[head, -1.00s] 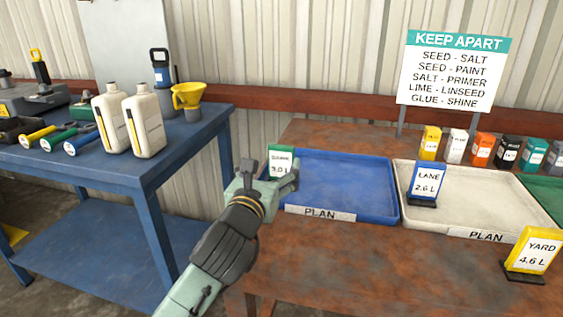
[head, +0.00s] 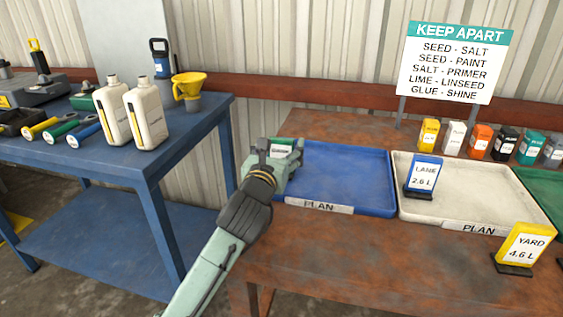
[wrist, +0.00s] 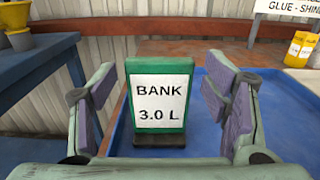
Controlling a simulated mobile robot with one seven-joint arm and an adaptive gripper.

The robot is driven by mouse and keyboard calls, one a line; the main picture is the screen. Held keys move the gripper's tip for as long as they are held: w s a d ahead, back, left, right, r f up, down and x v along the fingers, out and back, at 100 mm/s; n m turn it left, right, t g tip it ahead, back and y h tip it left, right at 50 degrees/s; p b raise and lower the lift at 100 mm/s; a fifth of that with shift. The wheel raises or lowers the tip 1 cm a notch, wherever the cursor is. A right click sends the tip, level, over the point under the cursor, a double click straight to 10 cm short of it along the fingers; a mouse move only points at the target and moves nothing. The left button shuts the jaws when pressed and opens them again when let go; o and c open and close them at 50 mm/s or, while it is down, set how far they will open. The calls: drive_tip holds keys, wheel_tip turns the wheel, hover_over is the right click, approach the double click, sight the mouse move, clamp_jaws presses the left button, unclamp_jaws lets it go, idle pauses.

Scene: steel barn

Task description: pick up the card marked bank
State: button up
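The card marked bank (wrist: 160,98) is a green-framed white card reading "BANK 3.0 L" on a dark foot. In the wrist view it stands upright between my open fingers, with a gap on both sides. In the head view only part of the card (head: 282,150) shows behind my gripper (head: 280,160), at the left end of the blue tray (head: 345,180). My gripper also shows in the wrist view (wrist: 165,108), open and empty around the card.
A "LANE 2.6 L" card (head: 424,174) stands by the white tray (head: 480,190). A "YARD 4.6 L" card (head: 525,244) is at the front right. Several small packs and the KEEP APART sign (head: 455,65) stand behind. A blue workbench (head: 190,135) is at left.

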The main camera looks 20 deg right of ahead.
drive_tip(key=c, duration=1.3)
drive_tip(key=shift+r, duration=0.1)
drive_tip(key=shift+c, duration=0.2)
